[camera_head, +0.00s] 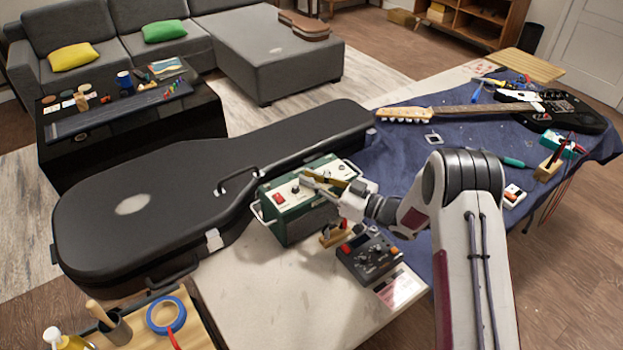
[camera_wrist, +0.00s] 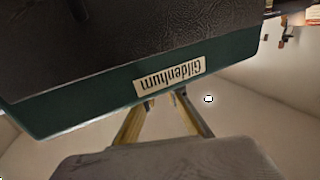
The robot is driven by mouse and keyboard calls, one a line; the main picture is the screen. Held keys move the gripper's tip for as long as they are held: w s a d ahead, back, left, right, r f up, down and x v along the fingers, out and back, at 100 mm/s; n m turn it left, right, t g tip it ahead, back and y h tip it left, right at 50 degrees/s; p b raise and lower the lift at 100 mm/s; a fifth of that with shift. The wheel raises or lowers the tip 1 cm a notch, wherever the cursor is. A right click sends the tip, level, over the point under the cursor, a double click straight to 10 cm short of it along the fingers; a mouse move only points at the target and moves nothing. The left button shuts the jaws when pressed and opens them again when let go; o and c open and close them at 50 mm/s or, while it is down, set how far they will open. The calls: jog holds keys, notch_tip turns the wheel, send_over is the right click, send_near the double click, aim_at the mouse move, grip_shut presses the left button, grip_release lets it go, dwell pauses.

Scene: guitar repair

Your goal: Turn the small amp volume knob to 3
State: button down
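The small amp (camera_head: 292,226) is a green box with a pale top panel, standing on the table beside the guitar case. Its top shows a red switch (camera_head: 279,198) and a small dark knob (camera_head: 295,189); another small control (camera_head: 342,168) is near the far end. I cannot read any scale or tell which is volume. My gripper (camera_head: 312,182) is over the amp's top in the head view and hides part of the panel. In the wrist view, its two yellowish fingers (camera_wrist: 164,98) are apart with nothing between them, near the amp's "Gildenhum" label (camera_wrist: 170,76), seen upside down.
A black guitar case (camera_head: 150,200) lies left of the amp. A dark pedal (camera_head: 368,257) with knobs and a small wooden block (camera_head: 334,236) stand in front of it. A guitar (camera_head: 450,112) lies on the blue cloth (camera_head: 395,155). Bare table (camera_head: 270,300) shows at the front.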

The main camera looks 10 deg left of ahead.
jog(key=shift+m+t+h, duration=0.5)
jog(key=shift+m+t, duration=0.2)
jog(key=shift+t, duration=0.3)
jog(key=c, duration=2.3)
grip_release()
jog(key=v, duration=1.2)
jog(key=shift+w+r, duration=0.1)
